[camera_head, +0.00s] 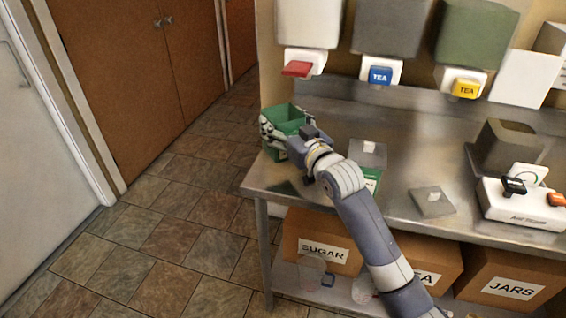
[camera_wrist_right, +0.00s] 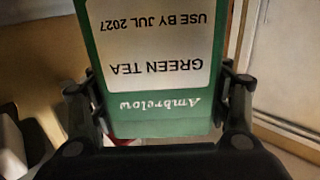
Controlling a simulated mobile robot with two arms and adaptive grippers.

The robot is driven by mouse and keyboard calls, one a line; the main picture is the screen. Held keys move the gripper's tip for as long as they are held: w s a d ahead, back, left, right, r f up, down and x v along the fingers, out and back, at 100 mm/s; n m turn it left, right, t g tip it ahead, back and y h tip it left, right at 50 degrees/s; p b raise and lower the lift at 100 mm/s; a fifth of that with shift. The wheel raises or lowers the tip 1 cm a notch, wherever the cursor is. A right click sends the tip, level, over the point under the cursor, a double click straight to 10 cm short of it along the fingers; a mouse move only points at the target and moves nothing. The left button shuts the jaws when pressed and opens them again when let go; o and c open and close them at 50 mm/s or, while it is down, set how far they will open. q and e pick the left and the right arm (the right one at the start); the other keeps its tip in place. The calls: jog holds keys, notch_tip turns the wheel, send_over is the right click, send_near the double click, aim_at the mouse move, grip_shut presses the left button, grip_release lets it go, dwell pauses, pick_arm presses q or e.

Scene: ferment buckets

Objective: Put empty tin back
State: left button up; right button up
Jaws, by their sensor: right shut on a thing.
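A green tin (camera_head: 285,114) with an open top is at the left end of the steel table. In the right wrist view, its label (camera_wrist_right: 150,68) reads "GREEN TEA" upside down. My right gripper (camera_head: 287,131) is shut on this tin, with a finger on each side. I cannot tell whether the tin's base touches the table. A second container (camera_head: 368,153) with a green label stands beside my right wrist, partly hidden by my forearm. A flat grey lid-like square (camera_head: 432,201) lies further right. My left gripper is not in view.
The steel table (camera_head: 408,150) has bare room behind the second container. A white scale-like device (camera_head: 520,208) and a grey-brown block (camera_head: 508,146) are at the right. Dispensers with red, blue (camera_head: 380,75) and yellow taps hang above. Boxes marked "SUGAR" (camera_head: 322,228) and "JARS" (camera_head: 512,264) sit below.

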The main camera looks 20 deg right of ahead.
notch_tip(320, 180, down, 8)
jog(key=shift+r, duration=0.25)
jog(key=shift+f, duration=0.15)
jog(key=o, duration=1.2)
jog(key=shift+r, duration=0.25)
jog(key=shift+s+f, duration=0.2)
jog(key=shift+s, duration=0.15)
jog(key=s, duration=0.3)
jog(key=s+d, duration=0.1)
jog(key=s, duration=0.3)
jog(key=s+d+b, duration=0.1)
jog(key=s, duration=0.3)
jog(key=shift+s+d+r, duration=0.1)
